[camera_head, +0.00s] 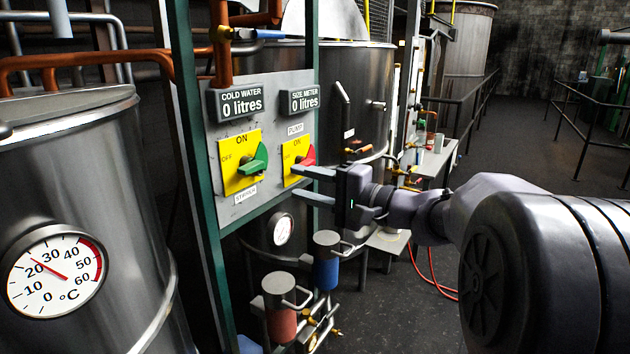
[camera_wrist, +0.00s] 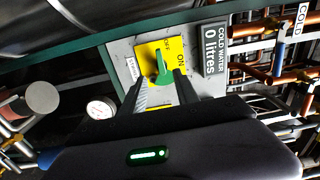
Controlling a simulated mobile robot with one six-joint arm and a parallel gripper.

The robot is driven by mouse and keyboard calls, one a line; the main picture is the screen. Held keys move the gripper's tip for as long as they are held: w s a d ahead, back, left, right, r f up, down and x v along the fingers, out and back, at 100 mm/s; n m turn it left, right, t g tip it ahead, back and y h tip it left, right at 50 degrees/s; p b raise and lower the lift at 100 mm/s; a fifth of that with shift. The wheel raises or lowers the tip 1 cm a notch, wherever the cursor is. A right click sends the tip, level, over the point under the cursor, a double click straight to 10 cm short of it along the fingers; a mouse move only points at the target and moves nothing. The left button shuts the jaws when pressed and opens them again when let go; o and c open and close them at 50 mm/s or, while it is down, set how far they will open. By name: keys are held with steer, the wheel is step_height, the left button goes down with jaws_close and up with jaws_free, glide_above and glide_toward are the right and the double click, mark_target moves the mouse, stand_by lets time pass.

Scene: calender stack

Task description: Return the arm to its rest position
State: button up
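My arm reaches in from the right in the head view and points left at the control panel (camera_head: 268,102). My gripper (camera_head: 294,181) is open, its two fingers apart with nothing between them. It hangs in front of the panel, its tips overlapping the lower edge of the right yellow plate in the picture. In the wrist view my gripper (camera_wrist: 160,84) shows its fingers spread, with the green knob (camera_wrist: 163,67) beyond them on its yellow plate. The green knob (camera_head: 254,159) appears clear of the fingers, to their left, in the head view.
A red knob (camera_head: 307,156) is on the right plate, partly hidden. A steel tank (camera_head: 90,180) with a dial stands left. Red (camera_head: 281,310) and blue (camera_head: 327,262) canisters stand below the gripper. A white side table (camera_head: 437,160) is behind. Open floor lies at the back right.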

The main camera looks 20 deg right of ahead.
steer(key=v, duration=0.2)
steer(key=shift+s+d, duration=0.2)
steer(key=shift+s, duration=0.1)
steer(key=s+a+f+n+g+h, duration=0.1)
steer(key=s+a+f+n+g, duration=0.15)
steer(key=s+a, duration=0.4)
steer(key=s+a+f+n+g, duration=0.1)
steer(key=s+a+f+g, duration=0.35)
steer(key=a, duration=0.35)
steer(key=s+d+f+n+g+h, duration=0.1)
steer(key=s+f+h, duration=0.2)
steer(key=s+f, duration=0.2)
steer(key=s+d+f+n+h, duration=0.1)
steer(key=s+f+h, duration=0.3)
steer(key=s, duration=0.8)
steer(key=shift+d+f+n+g+h, duration=0.15)
steer(key=shift+f+n+g+h, duration=0.15)
steer(key=shift+f+n+g, duration=0.1)
